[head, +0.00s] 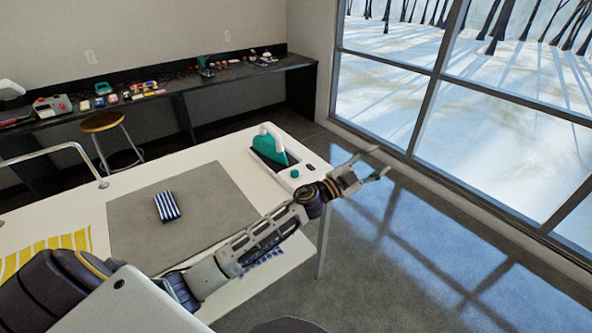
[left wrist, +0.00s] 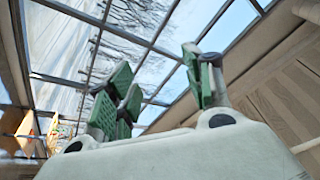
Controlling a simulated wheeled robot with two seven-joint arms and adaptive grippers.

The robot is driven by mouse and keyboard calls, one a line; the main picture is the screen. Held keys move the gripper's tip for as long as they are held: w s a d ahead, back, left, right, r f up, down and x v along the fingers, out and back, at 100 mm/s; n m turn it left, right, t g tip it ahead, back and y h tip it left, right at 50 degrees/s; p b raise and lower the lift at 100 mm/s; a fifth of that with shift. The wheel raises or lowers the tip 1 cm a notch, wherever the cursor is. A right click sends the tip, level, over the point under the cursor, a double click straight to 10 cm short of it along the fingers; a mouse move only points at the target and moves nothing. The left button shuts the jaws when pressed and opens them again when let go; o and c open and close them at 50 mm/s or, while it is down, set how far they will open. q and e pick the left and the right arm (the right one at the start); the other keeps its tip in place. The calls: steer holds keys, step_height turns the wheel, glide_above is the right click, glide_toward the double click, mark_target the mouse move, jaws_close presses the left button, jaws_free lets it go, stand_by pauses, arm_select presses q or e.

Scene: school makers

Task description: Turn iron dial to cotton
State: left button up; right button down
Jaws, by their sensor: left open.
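A teal and white iron (head: 272,150) rests on a white station at the far right corner of the white table. A small teal round knob (head: 295,173), which looks like the dial, sits on the station's near end. Its setting is too small to read. My left gripper (head: 376,163) is open and empty, to the right of the knob and apart from it, past the table's right edge. In the left wrist view the gripper (left wrist: 160,88) shows its green finger pads spread, with neither iron nor knob in sight. My right gripper is not in view.
The white table (head: 235,161) carries a grey mat (head: 215,200) with a folded blue-striped cloth (head: 167,206). A yellow-striped cloth (head: 75,240) lies at the left. A metal rail (head: 50,150) stands at the left edge. A stool (head: 101,121) and a cluttered bench are behind. Large windows (head: 480,110) stand right.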

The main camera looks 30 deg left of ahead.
arm_select(q)
steer(key=d+m+g+h, duration=0.4)
steer(key=d+m+g, duration=0.1)
steer(key=m+g, duration=0.65)
steer(key=w+a+f+g+y, duration=0.2)
steer(key=a+f+g+y, duration=0.25)
steer(key=a+y, duration=0.5)
steer(key=s+a+r+n+g+y, duration=0.1)
steer(key=a+r+n+y, duration=0.1)
steer(key=a, duration=0.8)
steer(key=s+a+r+n+g+y, duration=0.1)
steer(key=a+r+n+y, duration=0.1)
steer(key=a, duration=0.9)
steer(key=shift+s+a+r+y, duration=0.15)
steer(key=shift+a+r+y, duration=0.15)
steer(key=shift+r+y, duration=0.45)
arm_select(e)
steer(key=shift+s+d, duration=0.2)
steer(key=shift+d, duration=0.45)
